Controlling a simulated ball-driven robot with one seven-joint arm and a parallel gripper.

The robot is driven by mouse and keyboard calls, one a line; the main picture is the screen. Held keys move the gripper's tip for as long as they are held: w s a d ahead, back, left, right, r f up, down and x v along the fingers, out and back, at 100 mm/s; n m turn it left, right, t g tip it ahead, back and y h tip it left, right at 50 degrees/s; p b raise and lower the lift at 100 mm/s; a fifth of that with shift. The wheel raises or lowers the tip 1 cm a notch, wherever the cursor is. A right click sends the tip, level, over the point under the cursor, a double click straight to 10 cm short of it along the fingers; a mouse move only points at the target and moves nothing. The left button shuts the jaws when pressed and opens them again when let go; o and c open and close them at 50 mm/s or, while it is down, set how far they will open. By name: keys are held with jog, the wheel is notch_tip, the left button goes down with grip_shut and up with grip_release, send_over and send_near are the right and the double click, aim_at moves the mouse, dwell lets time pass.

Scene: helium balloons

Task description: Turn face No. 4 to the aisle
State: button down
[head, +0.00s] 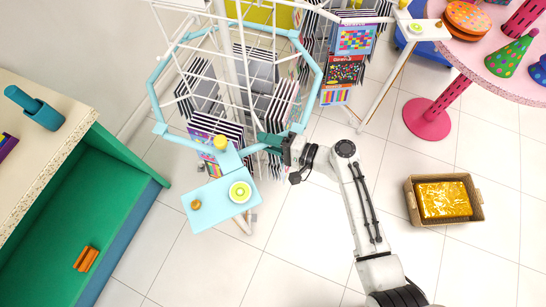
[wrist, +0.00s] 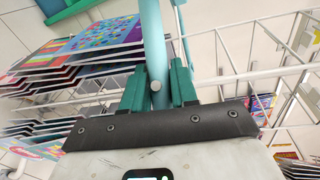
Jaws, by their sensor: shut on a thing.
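A white wire card rack (head: 228,45) with a light-blue ring frame (head: 319,72) stands at the upper middle of the head view. Its faces hold striped stacks of cards (head: 282,100); no face number is readable. My gripper (head: 270,141) is at the ring's near right side. In the wrist view, the green fingers of my gripper (wrist: 160,88) are shut on a light-blue bar (wrist: 153,40) of the rack, one finger on each side. Colourful cards (wrist: 100,40) sit left of the bar, and bare white wires (wrist: 235,75) are to the right.
A light-blue tray (head: 213,207) with a yellow-green disc juts out at the rack's near side. A green-sided counter (head: 60,200) is at left. A second card rack (head: 350,40) and pink table (head: 490,60) are at upper right. A basket (head: 474,207) stands on open floor at right.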

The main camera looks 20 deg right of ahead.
aim_at(250, 147)
jog(key=a+m+t+h+p, duration=0.1)
jog(key=a, duration=0.1)
jog(key=a+m+t+h, duration=0.1)
jog(key=a, duration=0.2)
jog(key=shift+s+p, duration=0.2)
jog(key=shift+p, duration=0.15)
jog(key=shift+w+d, duration=0.1)
jog(key=c, duration=1)
grip_release()
jog(key=p+v, duration=0.1)
jog(key=v, duration=1)
jog(key=shift+f, duration=0.1)
